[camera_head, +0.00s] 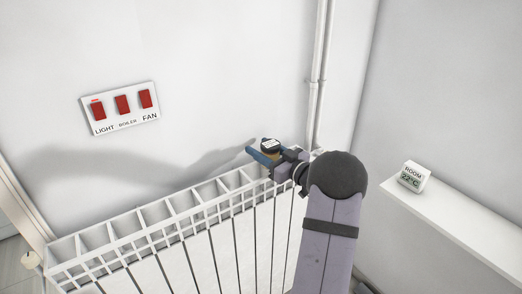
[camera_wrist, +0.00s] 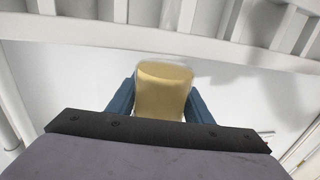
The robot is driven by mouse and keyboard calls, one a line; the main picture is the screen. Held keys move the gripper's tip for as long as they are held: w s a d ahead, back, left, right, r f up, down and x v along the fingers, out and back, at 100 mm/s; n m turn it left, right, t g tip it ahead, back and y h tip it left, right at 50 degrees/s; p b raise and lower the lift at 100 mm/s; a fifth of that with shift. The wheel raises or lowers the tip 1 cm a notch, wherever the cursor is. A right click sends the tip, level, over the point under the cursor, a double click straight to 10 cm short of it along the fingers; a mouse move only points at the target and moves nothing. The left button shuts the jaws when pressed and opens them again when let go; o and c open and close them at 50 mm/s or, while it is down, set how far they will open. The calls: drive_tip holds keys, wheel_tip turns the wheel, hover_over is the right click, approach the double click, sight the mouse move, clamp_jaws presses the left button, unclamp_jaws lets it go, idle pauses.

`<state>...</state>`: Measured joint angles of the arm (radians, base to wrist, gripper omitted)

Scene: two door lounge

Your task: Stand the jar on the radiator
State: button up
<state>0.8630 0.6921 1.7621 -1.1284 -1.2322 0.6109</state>
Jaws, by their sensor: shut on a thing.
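My gripper (camera_head: 262,153) is at the right part of the radiator's top in the head view. In the wrist view the jar (camera_wrist: 165,90) is a pale yellow shape between the two blue fingers of my gripper (camera_wrist: 158,98). The white radiator (camera_head: 140,222) runs along the wall, with an open slatted top; its slats also show at the top of the wrist view (camera_wrist: 120,18). The jar's base is hidden in the head view, so I cannot tell whether it touches the radiator.
A wall panel (camera_head: 120,108) with three red switches marked LIGHT, BOILER and FAN is at the upper left. White pipes (camera_head: 316,80) run up the wall behind the gripper. A ledge (camera_head: 455,225) at the right holds a room thermometer (camera_head: 413,177). The radiator's top to the left is clear.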

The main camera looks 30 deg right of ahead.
drive_tip(key=shift+w+f+p, duration=0.2)
drive_tip(key=shift+f+p, duration=0.15)
drive_tip(key=shift+f, duration=0.15)
drive_tip(key=shift+f, duration=0.25)
drive_tip(key=o, duration=1.3)
drive_tip(key=shift+r, duration=0.1)
drive_tip(key=shift+s, duration=0.1)
drive_tip(key=s+b, duration=0.1)
drive_tip(key=s, duration=0.3)
drive_tip(key=s+d+b, duration=0.1)
drive_tip(key=s, duration=0.6)
drive_tip(key=shift+s+d+b, duration=0.35)
drive_tip(key=shift+d+b, duration=0.05)
